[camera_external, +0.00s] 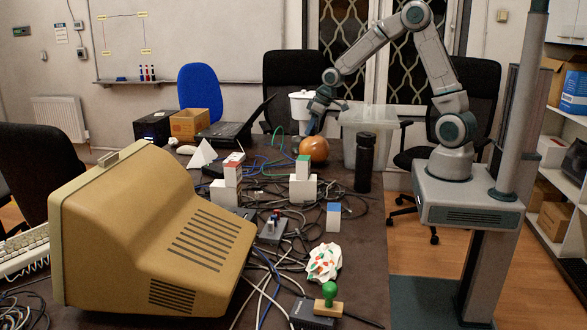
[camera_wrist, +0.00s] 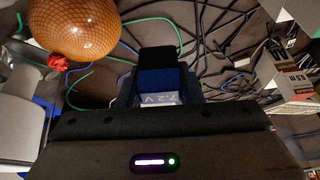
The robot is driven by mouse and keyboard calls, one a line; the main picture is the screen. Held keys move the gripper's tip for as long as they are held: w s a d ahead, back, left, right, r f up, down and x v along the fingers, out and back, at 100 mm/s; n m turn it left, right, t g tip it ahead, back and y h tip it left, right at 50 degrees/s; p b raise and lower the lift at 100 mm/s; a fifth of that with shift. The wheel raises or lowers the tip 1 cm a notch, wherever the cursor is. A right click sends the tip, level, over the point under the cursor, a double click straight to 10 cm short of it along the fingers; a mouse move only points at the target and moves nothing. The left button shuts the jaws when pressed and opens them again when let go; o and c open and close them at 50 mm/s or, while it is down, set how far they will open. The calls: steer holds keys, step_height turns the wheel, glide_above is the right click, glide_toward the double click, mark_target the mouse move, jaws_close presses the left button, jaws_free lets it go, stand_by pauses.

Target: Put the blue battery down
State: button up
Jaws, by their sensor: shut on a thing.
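My gripper (camera_external: 311,119) is over the far part of the table, just above and behind an orange balloon. It is shut on the blue battery (camera_wrist: 160,82), which has a black end and a white label. In the wrist view the battery sits at the jaws, in the middle, with cables visible beyond it. In the external view only a small blue patch shows below my gripper, and I cannot tell how far the battery is above the table.
The orange balloon (camera_external: 315,149) is very close to my gripper. A black cylinder (camera_external: 365,162) and a translucent tub (camera_external: 371,124) stand to the right. Tangled cables cover much of the table. Stacked blocks (camera_external: 303,188) and a beige monitor (camera_external: 160,235) stand nearer the camera.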

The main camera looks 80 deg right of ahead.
steer(key=r+p, duration=0.1)
steer(key=r, duration=0.1)
glide_above(319, 178)
steer(key=s, duration=0.2)
steer(key=shift+n, duration=0.3)
steer(key=f, duration=1.8)
steer(key=shift+w+f, duration=0.2)
steer(key=shift+f, duration=0.05)
steer(key=shift+f, duration=0.15)
steer(key=o, duration=1)
